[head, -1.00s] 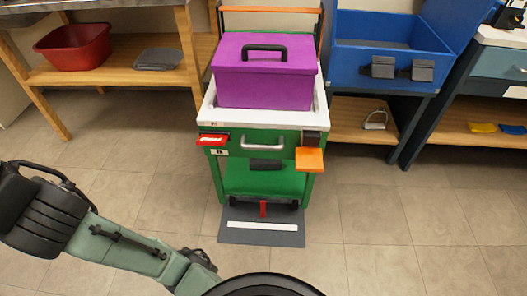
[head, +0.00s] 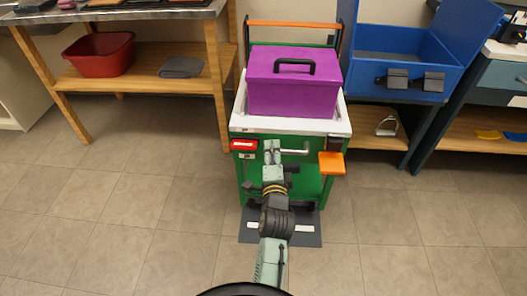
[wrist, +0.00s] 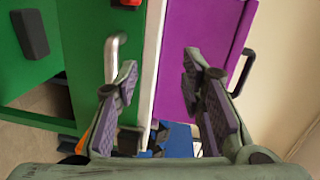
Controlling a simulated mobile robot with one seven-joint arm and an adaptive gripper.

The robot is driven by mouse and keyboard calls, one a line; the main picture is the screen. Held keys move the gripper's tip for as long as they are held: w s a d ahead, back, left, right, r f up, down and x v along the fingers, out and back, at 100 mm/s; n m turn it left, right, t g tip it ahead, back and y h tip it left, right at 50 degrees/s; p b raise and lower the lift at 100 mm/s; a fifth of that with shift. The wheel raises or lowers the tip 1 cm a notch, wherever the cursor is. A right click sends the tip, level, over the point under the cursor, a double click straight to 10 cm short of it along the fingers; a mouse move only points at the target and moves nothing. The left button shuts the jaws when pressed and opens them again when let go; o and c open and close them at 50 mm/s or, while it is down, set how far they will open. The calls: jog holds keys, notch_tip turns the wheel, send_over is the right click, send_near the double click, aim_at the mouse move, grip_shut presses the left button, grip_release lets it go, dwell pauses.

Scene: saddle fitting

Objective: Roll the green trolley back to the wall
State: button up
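The green trolley (head: 326,185) stands between a wooden bench and a blue-box table, with a white top and an orange bar (head: 290,24) at its back. A purple case (head: 290,90) with a black handle sits on top. My gripper (head: 271,147) is in front of the trolley's drawer front, left of the metal drawer handle (head: 297,151). In the wrist view my gripper (wrist: 160,72) is open, with the white top edge (wrist: 152,75) seen between the fingers. The drawer handle (wrist: 113,50) shows beyond one finger; contact cannot be told. My arm hides the lower front's middle.
A dark mat (head: 310,238) with a white stripe lies at the trolley's foot. An orange flap (head: 332,163) sticks out at its front right. The wooden bench (head: 150,78) holds a red basin (head: 100,55). The blue box (head: 400,70) stands right. Tiled floor left and right is clear.

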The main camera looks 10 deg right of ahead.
jog(key=m+g, duration=0.2)
send_near(285, 153)
jog(key=shift+h, duration=0.4)
jog(key=x, duration=0.5)
jog(key=p+x, duration=0.1)
jog(key=x, duration=0.5)
jog(key=shift+a+f, duration=0.1)
jog(key=shift+a, duration=0.15)
grip_shut()
